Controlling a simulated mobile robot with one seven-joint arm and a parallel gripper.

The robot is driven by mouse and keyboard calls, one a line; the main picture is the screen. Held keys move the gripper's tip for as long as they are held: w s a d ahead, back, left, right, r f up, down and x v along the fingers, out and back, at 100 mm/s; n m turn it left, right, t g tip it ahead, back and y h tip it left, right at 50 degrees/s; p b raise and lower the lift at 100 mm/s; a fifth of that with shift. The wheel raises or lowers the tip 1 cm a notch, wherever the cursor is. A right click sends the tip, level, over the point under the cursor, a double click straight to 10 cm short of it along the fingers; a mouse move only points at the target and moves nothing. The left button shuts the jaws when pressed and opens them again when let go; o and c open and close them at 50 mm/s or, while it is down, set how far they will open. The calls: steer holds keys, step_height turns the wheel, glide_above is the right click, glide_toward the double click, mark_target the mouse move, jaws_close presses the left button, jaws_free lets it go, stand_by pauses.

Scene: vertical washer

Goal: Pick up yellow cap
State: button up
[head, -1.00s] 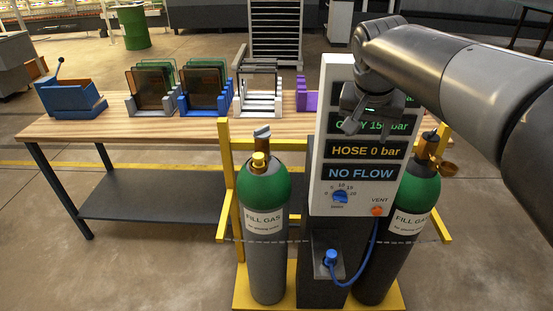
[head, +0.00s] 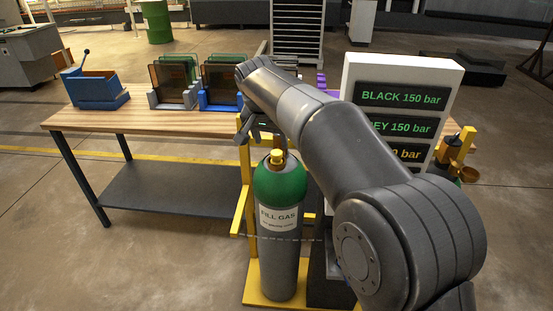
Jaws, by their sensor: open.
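The yellow cap (head: 278,157) sits on the valve at the top of the left green-topped gas cylinder (head: 280,184). The cylinder stands upright and is labelled FILL GAS. My gripper (head: 256,136) hangs just above and left of the cap, partly hidden behind my arm. Its fingers are apart and look empty. It appears clear of the cap, though the exact gap in depth is hard to tell. My forearm covers the right side of the valve area and part of the panel.
A white display panel (head: 399,65) stands right of the cylinder, partly behind my arm. A yellow frame (head: 240,205) surrounds the cylinders. The wooden table (head: 130,120) behind holds a blue vise (head: 95,95) and racks with dark plates (head: 172,88).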

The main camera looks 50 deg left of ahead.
mark_target(276, 152)
steer(key=x, duration=0.6)
steer(key=shift+w+d, duration=0.15)
steer(key=shift+w, duration=0.2)
steer(key=shift+c, duration=0.2)
steer(key=c, duration=1)
